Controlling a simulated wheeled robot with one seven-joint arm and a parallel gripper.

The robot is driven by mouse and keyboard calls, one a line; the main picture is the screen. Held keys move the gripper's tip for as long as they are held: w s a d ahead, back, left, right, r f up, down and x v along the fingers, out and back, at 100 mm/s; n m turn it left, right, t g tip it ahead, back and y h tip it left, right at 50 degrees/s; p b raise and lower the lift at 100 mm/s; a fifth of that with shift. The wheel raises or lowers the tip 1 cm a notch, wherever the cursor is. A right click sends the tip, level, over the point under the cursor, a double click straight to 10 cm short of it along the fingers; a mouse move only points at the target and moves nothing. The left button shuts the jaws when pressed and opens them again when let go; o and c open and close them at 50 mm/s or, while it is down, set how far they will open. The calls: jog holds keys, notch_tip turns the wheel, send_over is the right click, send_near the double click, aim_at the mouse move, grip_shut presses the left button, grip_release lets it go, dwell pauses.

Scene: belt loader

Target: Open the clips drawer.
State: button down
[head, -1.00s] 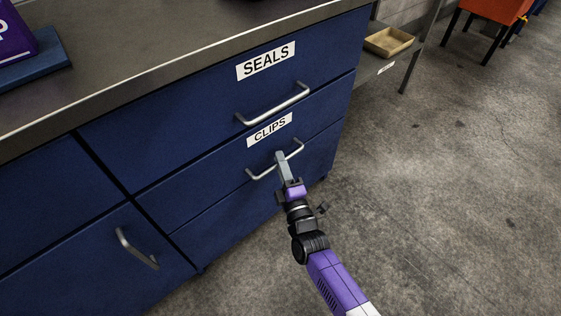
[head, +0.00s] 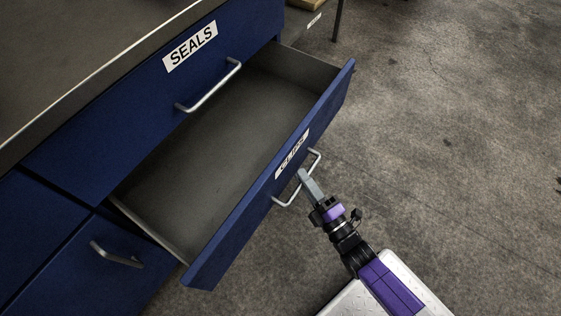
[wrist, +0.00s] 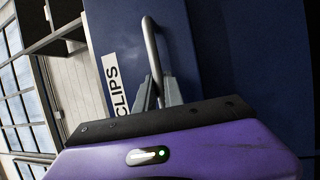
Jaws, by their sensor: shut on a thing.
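The clips drawer (head: 240,218) is pulled well out of the blue cabinet, and its grey inside shows bare and empty in the head view. Its front carries a white CLIPS label (head: 291,154) and a metal bar handle (head: 288,200). My gripper (head: 303,174) is shut on the middle of that handle. In the wrist view, my gripper's two grey fingers (wrist: 158,92) are on either side of the handle (wrist: 151,45), with the CLIPS label (wrist: 115,85) to the left.
The SEALS drawer (head: 150,108) above is closed, under the metal worktop (head: 75,60). Another closed front with a handle (head: 117,256) is at lower left. Concrete floor (head: 450,150) lies clear to the right. A shelf with a tray (head: 304,4) stands at the back.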

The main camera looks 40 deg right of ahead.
jog(key=shift+s+d, duration=0.2)
jog(key=shift+s, duration=0.45)
jog(key=shift+s+d, duration=0.2)
jog(key=shift+s, duration=0.5)
jog(key=shift+s+d, duration=0.2)
jog(key=shift+s, duration=0.45)
jog(key=c, duration=1.5)
grip_release()
jog(key=shift+o, duration=0.2)
jog(key=v, duration=0.7)
jog(key=shift+s, duration=0.4)
jog(key=shift+f, duration=0.1)
